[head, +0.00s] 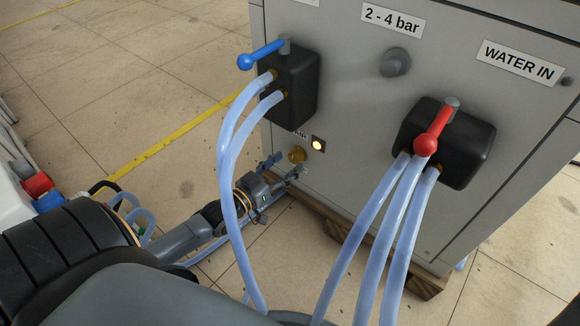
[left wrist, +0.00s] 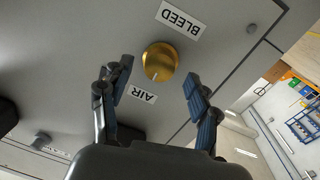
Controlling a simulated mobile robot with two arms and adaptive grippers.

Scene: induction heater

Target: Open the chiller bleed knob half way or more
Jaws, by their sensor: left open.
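The chiller bleed knob is a round brass knob (head: 297,154) low on the left part of the grey cabinet front, below the black block with the blue lever. In the left wrist view the brass knob (left wrist: 160,61) lies between the labels BLEED (left wrist: 181,19) and AIR (left wrist: 142,94), with a light mark on its face. My left gripper (head: 283,168) is open and empty just in front of and below the knob. In the left wrist view its blue-padded fingers (left wrist: 158,92) stand apart on either side, not touching the knob. My right gripper is not in view.
A blue lever (head: 262,54) and a red lever (head: 432,133) sit on black blocks (head: 292,90) above. Pale blue hoses (head: 228,160) hang in front of my left arm. Open tiled floor lies left.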

